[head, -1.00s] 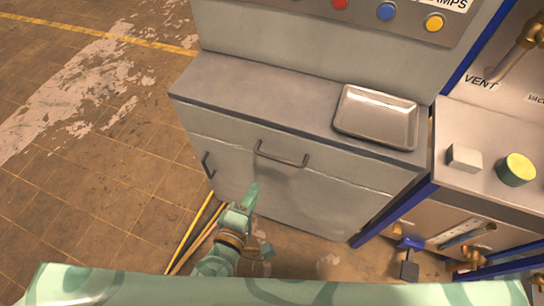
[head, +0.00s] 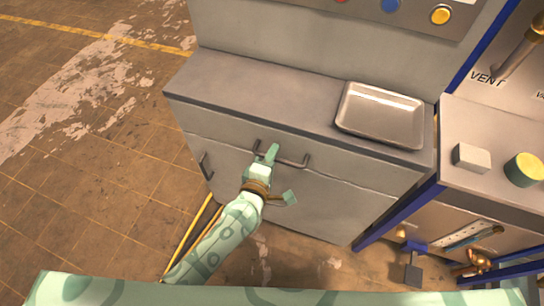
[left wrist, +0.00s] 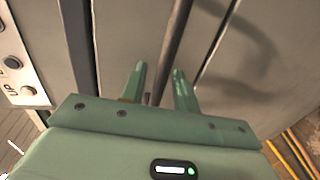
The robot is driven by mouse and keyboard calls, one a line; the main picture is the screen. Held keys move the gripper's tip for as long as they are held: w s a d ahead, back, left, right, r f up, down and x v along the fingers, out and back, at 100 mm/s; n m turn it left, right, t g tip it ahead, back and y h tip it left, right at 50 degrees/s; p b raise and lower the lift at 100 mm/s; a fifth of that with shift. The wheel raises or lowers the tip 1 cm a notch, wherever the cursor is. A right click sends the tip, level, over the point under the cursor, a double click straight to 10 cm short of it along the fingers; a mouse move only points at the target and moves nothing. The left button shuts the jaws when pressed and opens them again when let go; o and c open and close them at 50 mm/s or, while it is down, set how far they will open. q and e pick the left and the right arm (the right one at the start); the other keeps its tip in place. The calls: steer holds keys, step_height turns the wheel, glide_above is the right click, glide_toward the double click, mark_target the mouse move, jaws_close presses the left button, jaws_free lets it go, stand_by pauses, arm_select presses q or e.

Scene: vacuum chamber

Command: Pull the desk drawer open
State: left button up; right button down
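The grey desk's drawer front (head: 345,166) is the upper panel under the worktop, and it looks closed. Its dark bar handle (head: 296,163) runs across the front. My left gripper (head: 270,153) is at the left half of this handle. In the left wrist view my left gripper (left wrist: 159,82) is open, with its two green fingers apart. The dark handle bar (left wrist: 176,45) runs between them in that picture; I cannot see either finger pressing on it. My right gripper is not in view.
A metal tray (head: 380,114) lies on the worktop (head: 260,85). A vacuum unit with a green knob (head: 524,169) stands at the right. The floor at the left (head: 90,190) is open.

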arm_select(q)
jaws_close()
steer(key=f+p+v, duration=0.1)
steer(key=f+v, duration=0.1)
steer(key=v, duration=1.1)
steer(key=s+f+p+v, duration=0.1)
steer(key=f+v, duration=0.2)
steer(key=v, duration=1)
steer(key=shift+s+a+f, duration=0.15)
steer(key=shift+a+f, duration=0.1)
jaws_free()
steer(key=p+v, duration=0.3)
steer(key=v, duration=1.3)
steer(key=shift+s, duration=0.25)
